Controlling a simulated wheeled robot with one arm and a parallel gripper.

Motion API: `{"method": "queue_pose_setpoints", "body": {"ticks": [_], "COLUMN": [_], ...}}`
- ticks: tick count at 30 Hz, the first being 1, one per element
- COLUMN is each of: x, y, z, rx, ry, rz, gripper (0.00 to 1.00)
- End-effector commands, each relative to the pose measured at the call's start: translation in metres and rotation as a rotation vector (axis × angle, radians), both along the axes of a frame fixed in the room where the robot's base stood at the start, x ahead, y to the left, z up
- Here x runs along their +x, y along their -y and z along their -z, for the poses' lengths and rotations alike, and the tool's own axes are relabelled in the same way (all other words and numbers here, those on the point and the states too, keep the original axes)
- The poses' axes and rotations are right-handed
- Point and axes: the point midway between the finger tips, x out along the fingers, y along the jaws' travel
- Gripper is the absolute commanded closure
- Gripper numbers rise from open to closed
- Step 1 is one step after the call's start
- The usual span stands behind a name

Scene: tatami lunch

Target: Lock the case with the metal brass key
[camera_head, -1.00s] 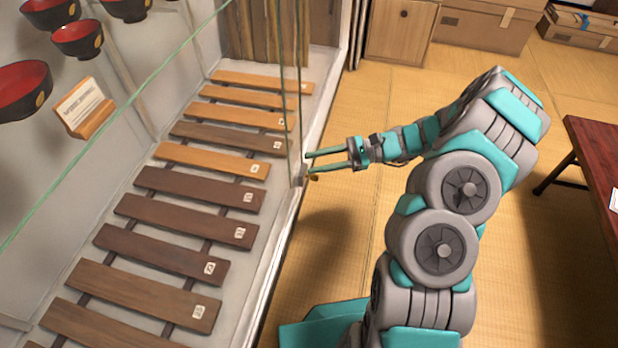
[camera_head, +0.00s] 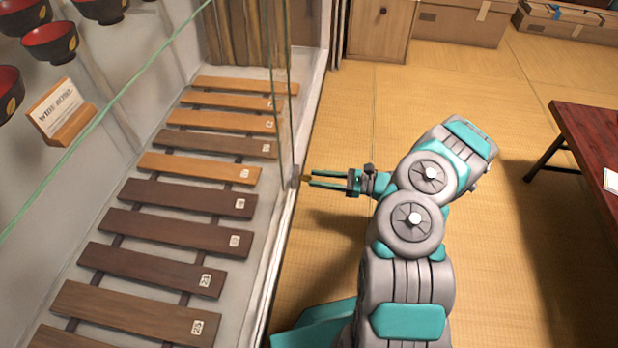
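The glass display case (camera_head: 283,215) stands at the left, with its pane edge and frame running up the picture. A small grey lock (camera_head: 295,177) sits on the frame beside the glass edge. A tiny brass-coloured piece, seemingly the key (camera_head: 305,177), sticks out on the lock's right side. My gripper (camera_head: 311,178) points left at it from close by. Its two teal fingers are apart, with a gap between them. The key is too small to tell how deep it sits in the lock or whether the fingertips touch it.
Inside the case are numbered wooden slats (camera_head: 178,232), red-and-black bowls (camera_head: 50,42) and a small sign (camera_head: 62,112). A dark red table (camera_head: 592,140) stands at the right. Cardboard boxes (camera_head: 458,22) and a wooden cabinet (camera_head: 376,30) stand at the back. Tatami floor between is clear.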

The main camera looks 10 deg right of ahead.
Motion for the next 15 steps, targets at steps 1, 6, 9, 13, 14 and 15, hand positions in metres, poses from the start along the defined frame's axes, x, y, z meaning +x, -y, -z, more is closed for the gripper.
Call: {"method": "queue_pose_setpoints", "body": {"ticks": [1,6,9,13,14,15], "x": [0.002,0.009,0.011,0.012,0.012,0.012], "y": [-0.009,-0.024,-0.028,-0.029,-0.029,-0.029], "z": [0.0,0.0,0.0,0.0,0.0,0.0], "rx": [0.002,0.001,0.0,-0.001,-0.001,-0.001], "ry": [0.0,-0.001,0.0,0.0,0.0,0.0], "rz": [-0.003,-0.002,-0.001,-0.001,-0.001,-0.001], "gripper": [0.62,0.62,0.62,0.62,0.62,0.62]}}
